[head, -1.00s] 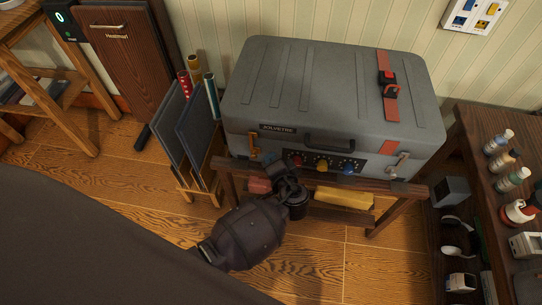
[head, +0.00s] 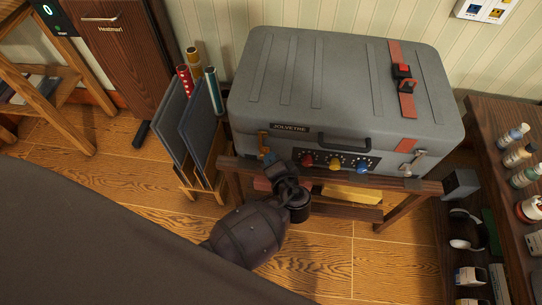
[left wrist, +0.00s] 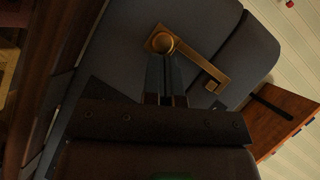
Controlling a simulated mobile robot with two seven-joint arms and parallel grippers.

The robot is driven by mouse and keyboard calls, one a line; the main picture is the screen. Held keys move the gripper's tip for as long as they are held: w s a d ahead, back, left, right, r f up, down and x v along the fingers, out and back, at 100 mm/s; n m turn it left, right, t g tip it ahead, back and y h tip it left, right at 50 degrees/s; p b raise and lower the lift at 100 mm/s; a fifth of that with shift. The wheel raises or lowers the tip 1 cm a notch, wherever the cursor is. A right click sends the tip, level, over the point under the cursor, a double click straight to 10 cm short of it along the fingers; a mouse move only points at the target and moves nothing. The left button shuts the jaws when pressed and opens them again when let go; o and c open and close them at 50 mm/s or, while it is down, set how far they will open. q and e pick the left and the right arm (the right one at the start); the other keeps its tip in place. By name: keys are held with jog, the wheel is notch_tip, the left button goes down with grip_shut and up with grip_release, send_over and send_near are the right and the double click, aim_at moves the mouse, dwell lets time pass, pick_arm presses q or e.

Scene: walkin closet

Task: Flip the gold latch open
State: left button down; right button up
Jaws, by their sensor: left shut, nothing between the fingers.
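The gold latch (head: 263,141) is on the front left of a grey suitcase (head: 340,85). In the left wrist view the gold latch (left wrist: 190,57) has a round pivot knob at one end and a bent, hooked end at the other, and lies across the seam between lid and body. My left gripper (head: 268,160) is just below the latch, its fingers shut and empty. In the wrist view the left gripper's fingertips (left wrist: 164,62) are at the pivot knob; I cannot tell whether they touch it. My right gripper is not in view.
The suitcase rests on a wooden stand (head: 400,183). Its front has a dark handle (head: 344,144), coloured knobs (head: 335,162) and a silver latch (head: 412,164). A rack of panels and tubes (head: 200,125) stands close on the left. A shelf with bottles (head: 500,195) is on the right.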

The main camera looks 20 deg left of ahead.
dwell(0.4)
pick_arm(q)
jog(key=shift+s+a, duration=0.1)
jog(key=shift+a, duration=0.2)
jog(key=shift+s+a+r+p, duration=0.15)
jog(key=shift+a+p, duration=0.1)
jog(key=shift+a, duration=0.25)
jog(key=shift+s+a+p, duration=0.1)
jog(key=shift+a+p, duration=0.1)
jog(key=shift+a, duration=0.45)
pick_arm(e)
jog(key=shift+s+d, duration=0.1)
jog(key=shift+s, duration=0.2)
